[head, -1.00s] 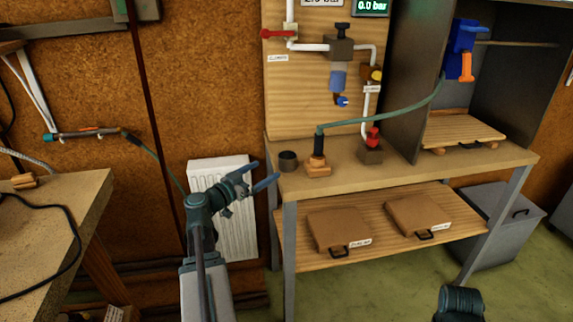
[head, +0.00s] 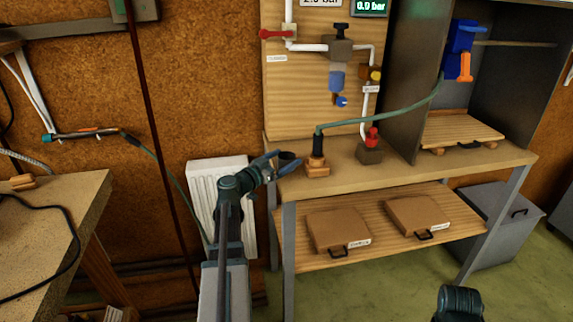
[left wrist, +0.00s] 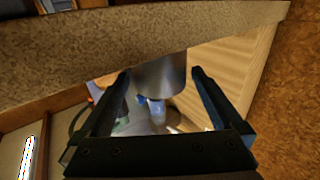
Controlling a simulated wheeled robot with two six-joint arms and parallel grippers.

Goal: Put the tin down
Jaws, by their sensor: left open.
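The tin (head: 288,157) is a small dark cylinder standing at the left front corner of the workbench top (head: 400,164). My left gripper (head: 284,163) is at the tin with its fingers open, partly covering it in the head view. In the left wrist view the tin (left wrist: 160,72) shows as a grey metal cylinder between the two fingertips, with a gap visible on each side. My right gripper is not in view; only a dark part of my right arm shows at the bottom right of the head view.
A black-handled tool on a wooden block (head: 317,167) with a green hose stands just right of the tin. A red-topped fitting (head: 370,150) is further right. Two brown cases (head: 338,229) lie on the lower shelf. A white radiator (head: 205,180) is behind my left arm.

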